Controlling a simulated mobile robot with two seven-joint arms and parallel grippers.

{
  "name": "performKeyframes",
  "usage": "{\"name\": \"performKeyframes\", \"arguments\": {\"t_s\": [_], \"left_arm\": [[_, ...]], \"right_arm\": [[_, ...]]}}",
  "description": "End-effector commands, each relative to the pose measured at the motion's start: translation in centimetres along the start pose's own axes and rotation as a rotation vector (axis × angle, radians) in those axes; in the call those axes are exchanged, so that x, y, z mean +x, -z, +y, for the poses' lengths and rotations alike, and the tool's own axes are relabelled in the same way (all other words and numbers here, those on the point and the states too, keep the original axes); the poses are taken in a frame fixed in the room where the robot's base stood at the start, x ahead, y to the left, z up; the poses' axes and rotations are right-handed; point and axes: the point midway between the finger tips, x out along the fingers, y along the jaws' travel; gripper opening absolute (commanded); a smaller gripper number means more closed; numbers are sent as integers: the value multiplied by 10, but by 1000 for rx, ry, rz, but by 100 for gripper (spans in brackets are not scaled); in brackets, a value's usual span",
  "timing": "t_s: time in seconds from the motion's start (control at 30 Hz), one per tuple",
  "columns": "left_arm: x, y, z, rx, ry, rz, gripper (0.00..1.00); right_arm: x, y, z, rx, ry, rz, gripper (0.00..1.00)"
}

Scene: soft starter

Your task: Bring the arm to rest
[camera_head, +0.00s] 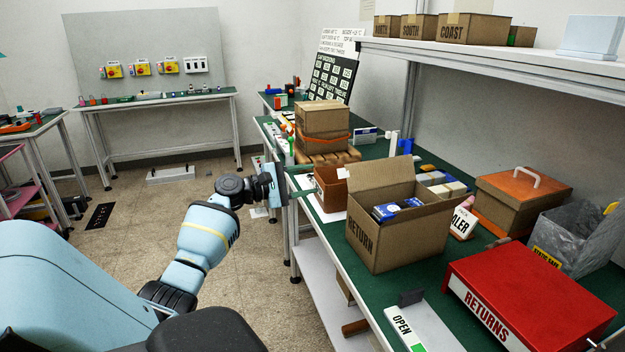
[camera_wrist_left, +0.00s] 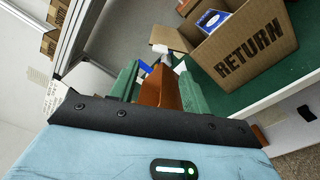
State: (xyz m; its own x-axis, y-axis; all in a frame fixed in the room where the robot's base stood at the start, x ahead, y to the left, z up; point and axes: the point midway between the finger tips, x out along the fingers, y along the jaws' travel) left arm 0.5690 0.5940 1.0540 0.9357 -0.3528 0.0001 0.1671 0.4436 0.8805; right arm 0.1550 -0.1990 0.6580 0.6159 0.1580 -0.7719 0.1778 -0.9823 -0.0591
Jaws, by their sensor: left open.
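My left arm comes in from the left in the head view, and its gripper (camera_head: 297,182) is beside the left edge of the green-topped bench (camera_head: 400,285). The gripper is open. In the wrist view, a brown box (camera_wrist_left: 160,90) shows in the gap between the fingers (camera_wrist_left: 158,80). The same small brown box (camera_head: 329,188) stands on the bench just past the gripper in the head view. I see no grip on it. My right gripper is in neither view.
An open RETURN carton (camera_head: 385,240) with blue packs stands right of the gripper. A red RETURNS box (camera_head: 530,300) and OPEN sign (camera_head: 410,325) are nearer. Stacked cartons (camera_head: 322,118) stand behind. A shelf (camera_head: 490,62) overhangs the bench.

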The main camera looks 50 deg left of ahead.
Motion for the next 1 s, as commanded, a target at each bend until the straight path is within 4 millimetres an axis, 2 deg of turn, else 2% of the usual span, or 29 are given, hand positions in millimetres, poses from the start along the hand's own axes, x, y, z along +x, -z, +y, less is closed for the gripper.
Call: {"name": "performKeyframes", "arguments": {"t_s": [0.53,0.63,0.67,0.77,0.87,0.9,0.97,1.0], "left_arm": [[0,0,0,0,1,0,47],[2,2,-13,15,25,14,47],[3,3,-21,26,40,24,47],[7,7,-64,94,124,70,47],[6,11,-125,206,244,123,47],[4,11,-153,259,297,142,47],[-2,10,-192,341,374,162,47],[-7,9,-217,398,424,172,47]], "right_arm": [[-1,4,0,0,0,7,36],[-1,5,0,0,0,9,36],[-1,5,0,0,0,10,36],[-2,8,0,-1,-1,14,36],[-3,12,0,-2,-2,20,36],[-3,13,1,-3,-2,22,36],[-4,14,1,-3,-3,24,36],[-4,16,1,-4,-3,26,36]]}}
